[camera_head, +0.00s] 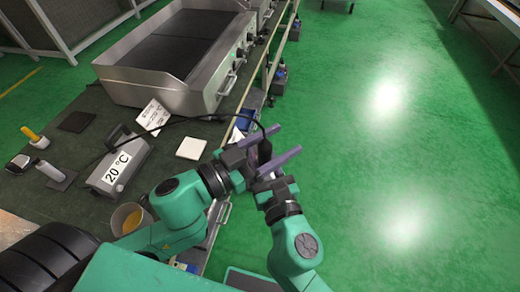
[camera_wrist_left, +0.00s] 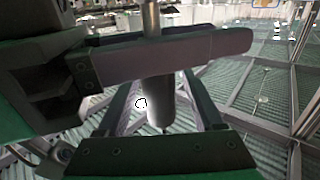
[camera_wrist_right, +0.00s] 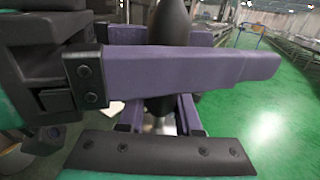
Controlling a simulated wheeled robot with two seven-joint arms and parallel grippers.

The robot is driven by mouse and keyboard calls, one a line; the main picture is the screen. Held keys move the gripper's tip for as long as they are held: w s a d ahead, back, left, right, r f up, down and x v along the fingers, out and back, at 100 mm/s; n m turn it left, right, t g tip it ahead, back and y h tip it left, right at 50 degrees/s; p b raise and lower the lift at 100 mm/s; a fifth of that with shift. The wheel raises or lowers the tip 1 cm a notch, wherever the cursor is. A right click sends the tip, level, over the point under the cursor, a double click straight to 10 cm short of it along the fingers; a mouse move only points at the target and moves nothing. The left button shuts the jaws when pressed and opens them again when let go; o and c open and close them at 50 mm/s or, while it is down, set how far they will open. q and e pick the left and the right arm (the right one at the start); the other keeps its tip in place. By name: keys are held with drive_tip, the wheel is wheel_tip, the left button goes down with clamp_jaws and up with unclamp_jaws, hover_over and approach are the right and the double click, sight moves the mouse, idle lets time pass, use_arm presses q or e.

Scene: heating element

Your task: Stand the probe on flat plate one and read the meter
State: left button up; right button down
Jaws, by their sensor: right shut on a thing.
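The probe has a dark handle (camera_head: 264,152) with a cable, and it is between my two grippers just off the bench's right edge. My right gripper (camera_head: 284,160) is shut on the handle, whose black upper part (camera_wrist_right: 172,22) shows in the right wrist view. My left gripper (camera_head: 268,136) is at the same probe; its near finger crosses in front, so whether it grips is hidden. The left wrist view shows the probe's metal shaft (camera_wrist_left: 151,18) and dark body (camera_wrist_left: 160,98). The grey meter (camera_head: 118,165) reads 20 °C.
A large steel griddle (camera_head: 180,50) stands at the bench's back. A printed card (camera_head: 153,115) lies before it. A cup (camera_head: 130,218), a yellow-handled tool (camera_head: 34,136) and a white cylinder (camera_head: 48,171) are on the left. The green floor to the right is clear.

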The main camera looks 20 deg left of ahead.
use_arm(q)
wheel_tip(320, 180, up, 14)
drive_tip(key=s+d+f+m+g+h, duration=0.1)
drive_tip(key=m+g+h, duration=0.6)
drive_tip(key=m, duration=1.6)
drive_tip(key=w+a+f+n+t+y, duration=0.95)
drive_tip(key=w+a+f+n, duration=0.45)
drive_tip(key=n, duration=0.4)
drive_tip(key=a+f+n+g+y, duration=0.25)
drive_tip(key=f+n+y, duration=0.2)
drive_tip(key=f, duration=0.55)
drive_tip(key=a+f+n+g+y, duration=0.1)
drive_tip(key=a+f+n+y, duration=0.2)
drive_tip(key=f+n, duration=0.45)
drive_tip(key=s+a+f+m+g+y, duration=0.1)
drive_tip(key=s+f+g, duration=1)
drive_tip(key=s+f, duration=2.8)
wheel_tip(320, 180, down, 3)
drive_tip(key=shift+s+a+f+g+y, duration=0.2)
drive_tip(key=shift+a+g+y, duration=0.15)
drive_tip(key=shift+a, duration=0.2)
